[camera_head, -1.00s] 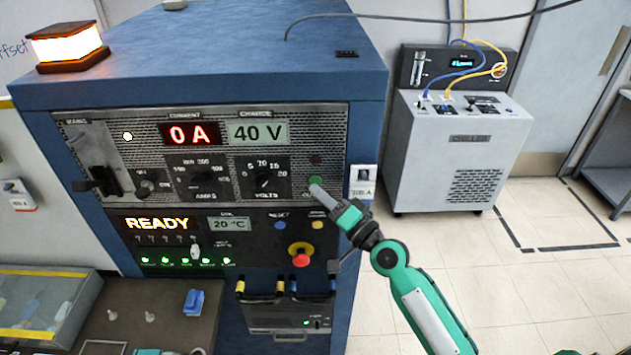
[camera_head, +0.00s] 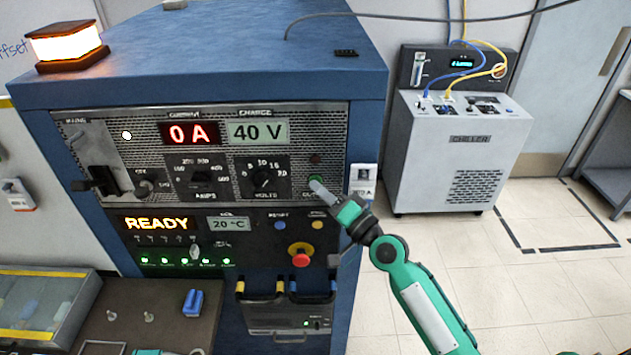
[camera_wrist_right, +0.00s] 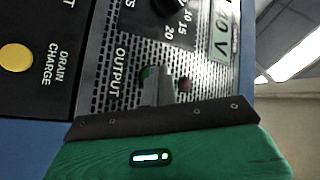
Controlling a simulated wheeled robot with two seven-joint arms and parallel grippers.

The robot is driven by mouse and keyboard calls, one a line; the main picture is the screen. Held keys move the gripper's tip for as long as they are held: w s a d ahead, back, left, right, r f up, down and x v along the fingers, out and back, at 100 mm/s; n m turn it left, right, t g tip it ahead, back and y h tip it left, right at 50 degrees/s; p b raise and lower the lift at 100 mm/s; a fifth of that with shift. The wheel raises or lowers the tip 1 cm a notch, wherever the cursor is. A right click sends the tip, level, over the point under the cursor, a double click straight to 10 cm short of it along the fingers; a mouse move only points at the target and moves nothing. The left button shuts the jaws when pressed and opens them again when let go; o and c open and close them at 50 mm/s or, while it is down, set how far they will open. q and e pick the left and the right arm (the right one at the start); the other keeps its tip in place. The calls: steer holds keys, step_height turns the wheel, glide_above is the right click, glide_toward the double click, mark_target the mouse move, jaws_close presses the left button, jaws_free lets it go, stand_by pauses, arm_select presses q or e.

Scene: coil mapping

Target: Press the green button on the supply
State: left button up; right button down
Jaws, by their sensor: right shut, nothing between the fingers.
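The supply is a blue cabinet (camera_head: 215,75) with a perforated front panel showing 0 A, 40 V and READY. Its green button (camera_head: 316,179) is at the panel's lower right, below a dark red lamp (camera_head: 315,160). My right gripper (camera_head: 319,188) is shut and empty, its tips right at the green button and partly covering it. In the right wrist view the green button (camera_wrist_right: 149,73) shows behind the fingers (camera_wrist_right: 160,91), beside the OUTPUT label. Whether the tips touch it I cannot tell. Only a green sliver of my left arm shows at the bottom edge.
A red knob (camera_head: 300,254) on a yellow base and blue and yellow buttons sit below. A grey switch box (camera_head: 363,180) is on the cabinet's right side. A chiller (camera_head: 455,150) stands to the right, with clear floor in front. A bench (camera_head: 160,310) is at lower left.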

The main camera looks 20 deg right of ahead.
steer(key=shift+w+d, duration=0.1)
steer(key=shift+w, duration=0.15)
steer(key=shift+s, duration=0.15)
stand_by(0.3)
steer(key=shift+s+a, duration=0.25)
steer(key=shift+s, duration=0.45)
steer(key=s, duration=0.2)
steer(key=s+a+p, duration=0.1)
steer(key=s, duration=0.1)
steer(key=shift+s+a, duration=0.2)
steer(key=shift+s, duration=0.15)
stand_by(0.4)
